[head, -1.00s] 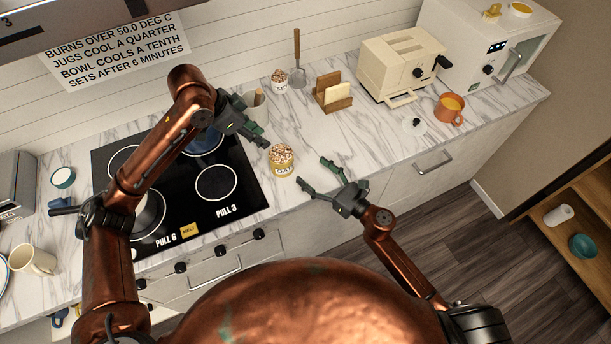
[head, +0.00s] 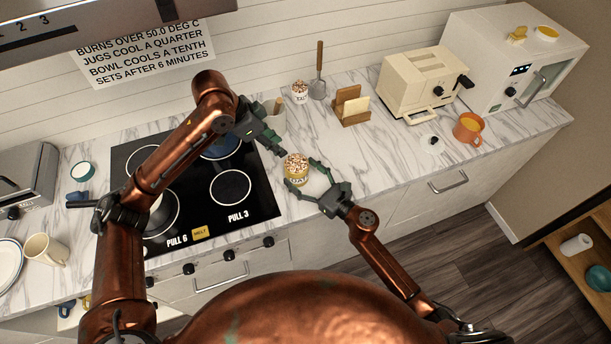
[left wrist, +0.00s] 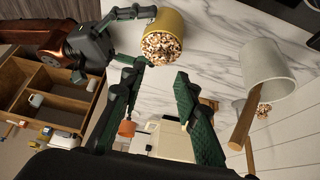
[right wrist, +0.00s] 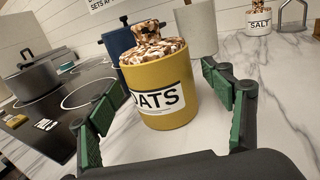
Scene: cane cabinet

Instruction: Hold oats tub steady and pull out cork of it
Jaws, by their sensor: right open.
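The yellow oats tub (head: 297,177) stands upright on the marble counter, right of the hob. Its speckled brown-and-white cork (right wrist: 150,50) sits in its mouth, with a knob on top. The OATS label (right wrist: 160,99) faces my right wrist camera. My right gripper (head: 305,174) is open, its fingers on either side of the tub's near part; I cannot tell whether they touch it. My left gripper (head: 268,145) is open and empty, above the counter just behind and left of the tub. In the left wrist view the tub (left wrist: 172,22) lies beyond its fingers.
A pale crock (head: 273,120) stands close behind my left gripper. The salt jar (head: 300,93), wooden rack (head: 351,118) and toaster (head: 418,82) stand farther back. A blue pot (right wrist: 120,42) is on the hob.

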